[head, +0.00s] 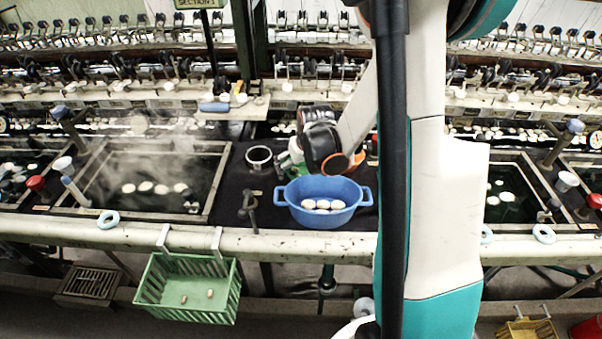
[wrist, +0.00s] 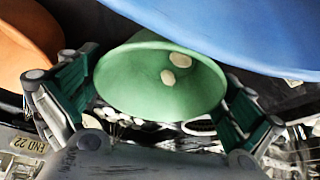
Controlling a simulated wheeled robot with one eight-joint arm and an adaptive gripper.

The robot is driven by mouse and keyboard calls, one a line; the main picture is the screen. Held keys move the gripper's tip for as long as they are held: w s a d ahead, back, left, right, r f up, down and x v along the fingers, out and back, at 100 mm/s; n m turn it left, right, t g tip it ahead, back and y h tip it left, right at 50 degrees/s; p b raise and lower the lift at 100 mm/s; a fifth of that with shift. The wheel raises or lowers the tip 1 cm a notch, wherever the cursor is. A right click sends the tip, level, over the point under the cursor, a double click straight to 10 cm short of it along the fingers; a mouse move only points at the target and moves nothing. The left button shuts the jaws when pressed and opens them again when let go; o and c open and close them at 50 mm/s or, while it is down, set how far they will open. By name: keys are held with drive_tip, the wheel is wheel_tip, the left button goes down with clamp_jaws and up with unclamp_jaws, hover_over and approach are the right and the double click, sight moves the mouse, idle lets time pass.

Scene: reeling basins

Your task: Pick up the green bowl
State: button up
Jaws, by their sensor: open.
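The green bowl (wrist: 150,95) fills the middle of the wrist view, with two pale cocoon-like pieces showing inside it. My gripper (wrist: 163,78) is open, with one finger on each side of the bowl. I cannot tell whether either finger touches it. In the head view, my gripper (head: 300,146) is low over the dark worktop behind the blue basin, and only a small part of the green bowl (head: 284,161) shows beside it; the rest is hidden.
A blue two-handled basin (head: 323,187) holding several white cocoons stands close in front. An orange bowl (wrist: 22,45) is close by on the left in the wrist view. A dark, pale-rimmed cup (head: 260,157) stands left of my gripper. A green basket (head: 186,290) hangs from the front rail.

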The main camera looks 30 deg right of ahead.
drive_tip(key=c, duration=1)
drive_tip(key=shift+r, duration=0.1)
